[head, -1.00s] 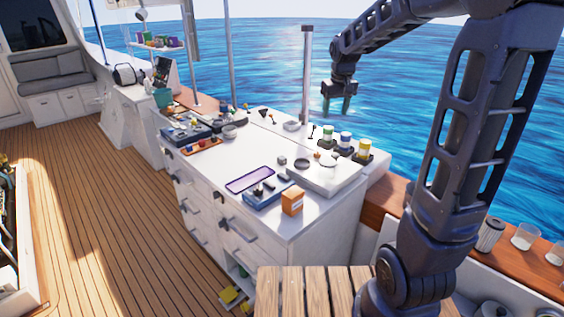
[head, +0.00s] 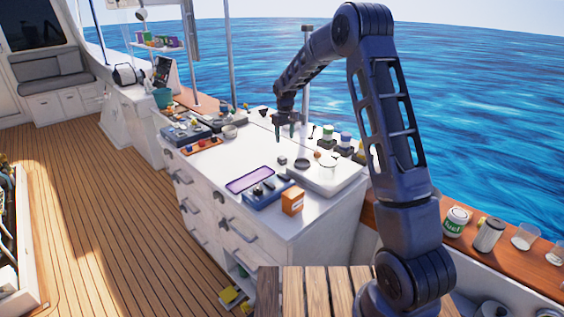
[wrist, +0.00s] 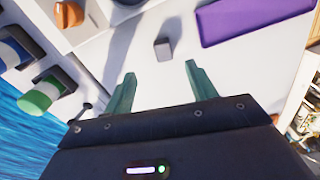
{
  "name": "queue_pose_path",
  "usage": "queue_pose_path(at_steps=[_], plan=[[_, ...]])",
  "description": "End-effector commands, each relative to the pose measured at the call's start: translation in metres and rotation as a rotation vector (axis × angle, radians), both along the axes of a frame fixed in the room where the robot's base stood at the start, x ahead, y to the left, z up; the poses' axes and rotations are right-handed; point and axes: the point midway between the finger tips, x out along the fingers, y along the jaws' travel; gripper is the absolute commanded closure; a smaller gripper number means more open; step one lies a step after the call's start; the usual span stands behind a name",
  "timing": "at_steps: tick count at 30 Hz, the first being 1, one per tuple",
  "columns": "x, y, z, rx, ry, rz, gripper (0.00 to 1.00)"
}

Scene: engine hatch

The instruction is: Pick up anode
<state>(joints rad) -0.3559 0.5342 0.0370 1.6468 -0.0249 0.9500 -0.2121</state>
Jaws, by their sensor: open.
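A small grey block (head: 282,160), which I take to be the anode, stands on the white counter top (head: 225,165) to the left of the raised white tray. It also shows in the wrist view (wrist: 163,49), a little beyond my fingertips and between their lines. My gripper (head: 286,131) hangs over the counter, above and behind the block in the head view. In the wrist view its two green fingers (wrist: 160,74) are spread apart with nothing between them. They are apart from the block.
A purple tray (wrist: 250,20) lies near the block. The raised white tray (head: 318,180) holds small parts. Jars with coloured bands (head: 346,141) line the counter's sea side. A blue tray (head: 262,198) and an orange box (head: 292,202) sit at the near edge.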

Motion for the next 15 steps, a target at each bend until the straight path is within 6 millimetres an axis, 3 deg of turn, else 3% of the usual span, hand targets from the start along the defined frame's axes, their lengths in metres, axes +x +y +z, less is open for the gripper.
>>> queue_pose_path(at_steps=[5,10,15], plan=[[0.007,0.012,-0.017,-0.003,0.011,0.017,0.44],[0.008,0.013,-0.029,-0.003,0.011,0.019,0.44],[0.008,0.013,-0.052,-0.003,0.013,0.019,0.44]])
